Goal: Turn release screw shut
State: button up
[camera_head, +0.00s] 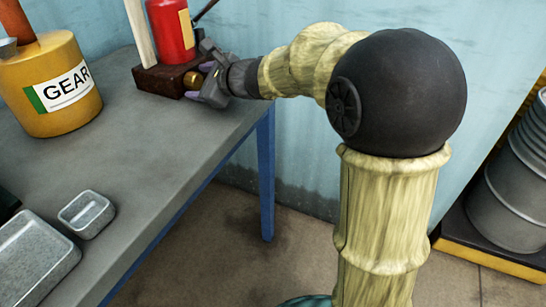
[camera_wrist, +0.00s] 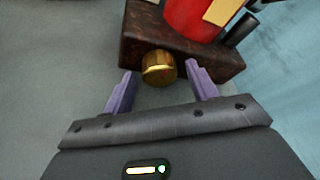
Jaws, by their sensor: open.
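The release screw is a brass knob (camera_wrist: 158,69) on the front of a dark reddish-brown block (camera_wrist: 130,42). In the head view the knob (camera_head: 193,80) shows small beside my gripper, on the block (camera_head: 157,80) at the table's far end. My gripper (camera_wrist: 161,84) is open, with one purple finger to the left of the knob and one to the right. Gaps show between the knob and both fingers. In the head view my gripper (camera_head: 207,84) reaches the knob from the right. A red cylinder (camera_head: 170,32) stands on the block.
A yellow can labelled GEAR (camera_head: 48,85) stands on the grey table (camera_head: 150,150) to the left. A small metal tray (camera_head: 86,213) and a larger one (camera_head: 35,262) lie at the near left. A blue wall (camera_head: 260,30) is behind. A grey drum (camera_head: 510,195) stands at the right.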

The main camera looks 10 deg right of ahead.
jog(key=shift+w+r+m+g+p, duration=0.1)
jog(key=shift+r+m+g+p, duration=0.35)
jog(key=shift+p, duration=2.25)
jog(key=m+p, duration=0.1)
jog(key=p, duration=0.3)
jog(key=m+g+y+p, duration=0.1)
jog(key=m+p, duration=0.1)
jog(key=p, duration=0.3)
jog(key=shift+w+d+f+g+p, duration=0.1)
jog(key=shift+f+g+p, duration=0.05)
jog(key=shift+g+p, duration=0.15)
jog(key=f+p+v, duration=0.1)
jog(key=p+v, duration=0.1)
jog(key=v, duration=1.5)
jog(key=s+d+f+n+g+h+b, duration=0.2)
jog(key=s+f+n+g+h+b, duration=0.4)
jog(key=s+f+n, duration=0.8)
notch_tip(320, 180, down, 4)
jog(key=shift+s+r+n+g, duration=0.3)
jog(key=shift+n+g, duration=0.15)
jog(key=shift+n, duration=0.1)
jog(key=shift+d+h, duration=0.1)
jog(key=shift+h, duration=0.2)
